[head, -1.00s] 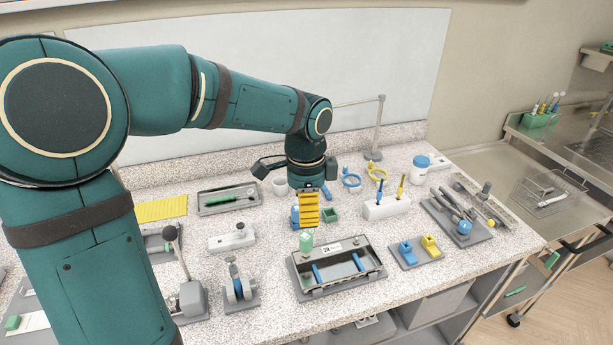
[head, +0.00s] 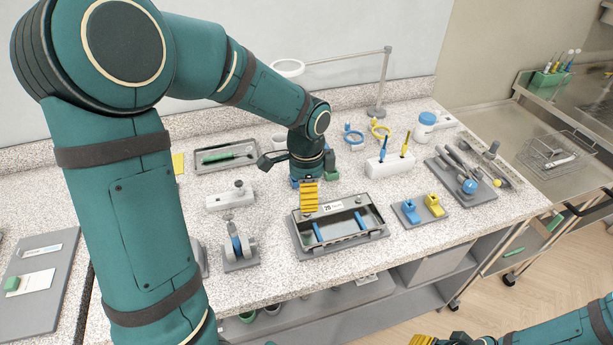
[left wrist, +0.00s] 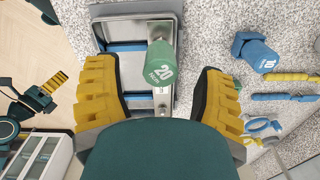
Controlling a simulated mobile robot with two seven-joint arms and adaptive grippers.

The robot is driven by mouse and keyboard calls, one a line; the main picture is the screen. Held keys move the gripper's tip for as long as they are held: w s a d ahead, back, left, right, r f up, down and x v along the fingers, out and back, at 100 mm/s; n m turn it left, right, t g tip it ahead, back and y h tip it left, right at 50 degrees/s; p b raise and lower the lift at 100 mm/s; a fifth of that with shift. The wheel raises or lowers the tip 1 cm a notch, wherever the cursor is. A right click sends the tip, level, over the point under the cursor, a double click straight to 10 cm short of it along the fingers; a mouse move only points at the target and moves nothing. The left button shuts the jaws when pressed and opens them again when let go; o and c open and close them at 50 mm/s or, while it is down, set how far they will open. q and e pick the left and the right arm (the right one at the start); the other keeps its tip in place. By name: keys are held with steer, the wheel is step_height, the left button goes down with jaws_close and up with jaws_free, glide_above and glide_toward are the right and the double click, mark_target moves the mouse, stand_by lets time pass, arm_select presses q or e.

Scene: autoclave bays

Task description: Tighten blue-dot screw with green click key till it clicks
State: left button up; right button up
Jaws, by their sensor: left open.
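My left gripper (head: 308,197) is over the back left corner of a grey metal tray-like fixture (head: 370,236) with blue bars, pointing down. In the left wrist view its two yellow fingers are apart, on either side of a green key (left wrist: 160,65) marked "20", and do not clearly touch it. The gripper hides this key in the head view. A blue key (left wrist: 262,58) marked "10" stands to the right in the left wrist view. I cannot make out a blue-dot screw. My right gripper (head: 424,340) is partly in view at the bottom edge; its opening is unclear.
A blue and yellow block pad (head: 421,210) lies right of the fixture. Behind are a white holder (head: 388,166) with blue and yellow tools and a grey tool board (head: 462,182). A clamp stand (head: 240,250) is at left.

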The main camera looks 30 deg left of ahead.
arm_select(q)
steer(key=shift+f, duration=1.4)
jaws_close()
steer(key=shift+r+m+p, duration=0.15)
steer(key=shift+m+p, duration=0.15)
steer(key=shift+m, duration=1.4)
steer(key=m+p, duration=0.1)
steer(key=m, duration=0.1)
steer(key=shift+m+p, duration=0.3)
steer(key=shift+m, duration=0.4)
